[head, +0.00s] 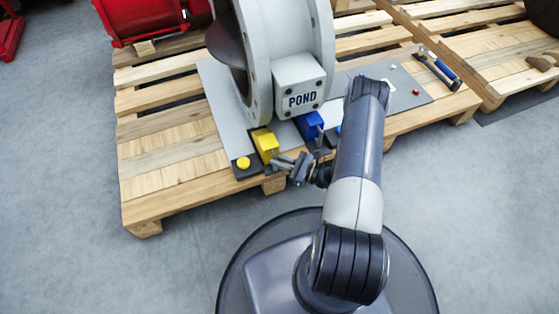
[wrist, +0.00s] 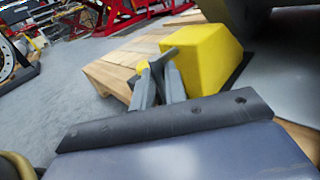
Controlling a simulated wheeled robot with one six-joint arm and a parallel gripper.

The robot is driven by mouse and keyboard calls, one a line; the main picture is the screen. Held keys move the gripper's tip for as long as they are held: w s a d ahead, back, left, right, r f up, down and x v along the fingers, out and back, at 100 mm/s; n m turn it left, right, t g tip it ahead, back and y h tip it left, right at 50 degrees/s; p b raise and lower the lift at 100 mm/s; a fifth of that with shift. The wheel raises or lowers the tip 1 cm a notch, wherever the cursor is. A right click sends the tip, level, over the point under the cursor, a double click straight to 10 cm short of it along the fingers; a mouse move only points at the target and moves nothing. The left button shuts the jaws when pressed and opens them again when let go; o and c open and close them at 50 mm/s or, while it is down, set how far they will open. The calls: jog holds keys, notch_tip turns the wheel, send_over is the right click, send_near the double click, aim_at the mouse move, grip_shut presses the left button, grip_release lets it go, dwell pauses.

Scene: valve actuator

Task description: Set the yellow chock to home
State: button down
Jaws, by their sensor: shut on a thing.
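The yellow chock (head: 265,142) is a block on a dark base on the grey plate, at the near edge of the pallet below the POND housing. It also fills the upper right of the wrist view (wrist: 204,58). My gripper (head: 280,160) reaches it from the lower right in the head view. In the wrist view its fingers (wrist: 164,70) are close together, at the chock's near left side. They appear shut on a handle of the chock, though the grip itself is mostly hidden. A round yellow button (head: 243,163) sits on the dark base left of the chock.
A blue block (head: 309,125) stands right of the chock, close to my gripper. The large grey flanged valve body (head: 275,50) with the POND box (head: 300,85) rises behind. Blue-handled tools (head: 439,67) lie at the right.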

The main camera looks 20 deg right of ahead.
aim_at(273, 152)
jog(key=shift+w, duration=2.05)
jog(key=c, duration=1.4)
grip_release()
jog(key=shift+a, duration=0.1)
jog(key=shift+c, duration=0.2)
jog(key=p+v, duration=0.3)
jog(key=v, duration=0.7)
jog(key=shift+s+d, duration=0.2)
jog(key=shift+s, duration=0.1)
jog(key=b+x, duration=0.3)
jog(key=x, duration=0.7)
jog(key=shift+w+a+f, duration=0.1)
jog(key=shift+w+a, duration=0.1)
jog(key=shift+s, duration=0.55)
